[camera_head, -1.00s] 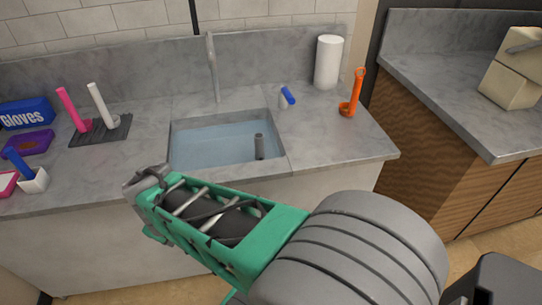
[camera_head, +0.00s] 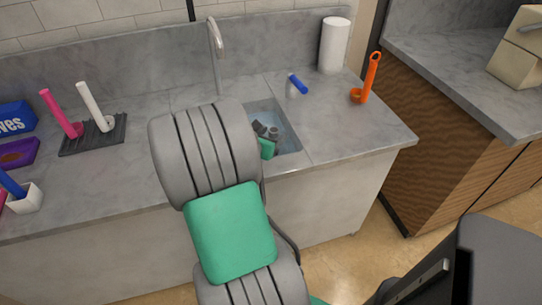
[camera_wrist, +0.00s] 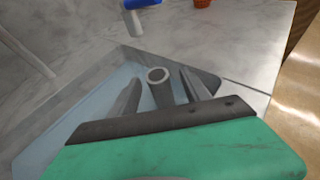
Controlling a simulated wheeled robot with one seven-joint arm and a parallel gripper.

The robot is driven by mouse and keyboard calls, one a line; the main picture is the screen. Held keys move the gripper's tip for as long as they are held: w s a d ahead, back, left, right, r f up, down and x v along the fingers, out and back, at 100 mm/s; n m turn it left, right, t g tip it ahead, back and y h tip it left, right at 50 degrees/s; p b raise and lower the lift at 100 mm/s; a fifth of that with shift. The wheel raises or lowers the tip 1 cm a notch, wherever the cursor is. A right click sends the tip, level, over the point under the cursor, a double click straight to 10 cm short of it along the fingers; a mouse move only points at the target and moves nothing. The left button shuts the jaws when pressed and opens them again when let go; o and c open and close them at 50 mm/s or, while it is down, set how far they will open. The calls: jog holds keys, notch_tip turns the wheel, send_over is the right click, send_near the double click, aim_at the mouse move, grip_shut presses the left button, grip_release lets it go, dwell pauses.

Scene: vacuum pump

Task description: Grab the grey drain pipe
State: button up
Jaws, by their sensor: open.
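The grey drain pipe (camera_wrist: 160,88) stands upright in the water-filled sink, its round open top facing up in the wrist view. It also shows in the head view (camera_head: 273,132), partly crowded by my gripper. My gripper (camera_wrist: 158,90) is open, with one finger on each side of the pipe and a gap visible around it. In the head view my gripper (camera_head: 265,130) is down at the sink, mostly hidden behind my arm. The sink (camera_head: 288,142) is partly covered by my arm, and the pipe's lower end is hidden.
A blue-handled brush (camera_head: 298,84) stands behind the sink's right corner. An orange scoop (camera_head: 370,78) and a white paper roll (camera_head: 334,46) are further right. The metal faucet (camera_head: 216,42) rises behind the sink. Pink and white brushes stand on a dark mat (camera_head: 92,140) at left.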

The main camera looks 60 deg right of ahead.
jog(key=x, duration=0.5)
jog(key=shift+w, duration=0.1)
jog(key=shift+r, duration=0.1)
grip_shut()
dwell(1.1)
